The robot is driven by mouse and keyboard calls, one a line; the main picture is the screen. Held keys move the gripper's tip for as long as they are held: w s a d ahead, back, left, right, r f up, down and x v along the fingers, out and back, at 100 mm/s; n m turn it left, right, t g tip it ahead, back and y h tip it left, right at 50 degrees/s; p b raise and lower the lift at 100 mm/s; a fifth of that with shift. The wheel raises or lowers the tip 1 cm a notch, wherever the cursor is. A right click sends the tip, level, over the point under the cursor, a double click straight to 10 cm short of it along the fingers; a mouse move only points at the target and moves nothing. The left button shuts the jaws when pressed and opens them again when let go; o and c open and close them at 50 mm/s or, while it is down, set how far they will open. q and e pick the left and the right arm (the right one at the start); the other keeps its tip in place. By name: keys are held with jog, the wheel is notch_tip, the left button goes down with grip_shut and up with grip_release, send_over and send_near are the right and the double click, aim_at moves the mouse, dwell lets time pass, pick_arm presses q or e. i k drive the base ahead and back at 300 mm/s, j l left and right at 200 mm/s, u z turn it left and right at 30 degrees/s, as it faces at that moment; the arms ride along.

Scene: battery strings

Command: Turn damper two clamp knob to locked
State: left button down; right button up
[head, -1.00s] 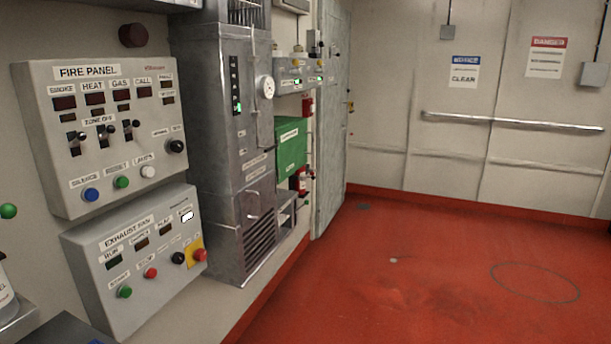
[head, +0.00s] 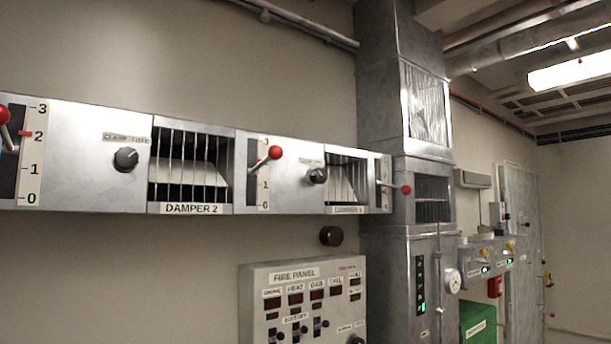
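A long metal damper panel (head: 75,150) runs along the wall in the head view. A grille (head: 165,172) with vertical bars carries the label DAMPER 2 (head: 192,209). Left of this grille is a dark round clamp knob (head: 125,159) under a small label, hard to read. Right of the grille a red-balled lever (head: 274,153) stands beside a 0 to 3 scale (head: 264,185), near 2 to 3. A second dark knob (head: 316,175) is further right. I cannot tell for certain which knob belongs to damper two, nor either knob's setting. Neither gripper is in view.
Another grille (head: 347,180) and red-balled lever (head: 404,190) end the panel at right. Another red-balled lever (head: 4,114) is at the left edge. The fire panel (head: 262,300) is below. A tall metal duct (head: 385,270) stands right of it.

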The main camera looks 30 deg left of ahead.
aim_at(126, 158)
jog(key=u, duration=1.55)
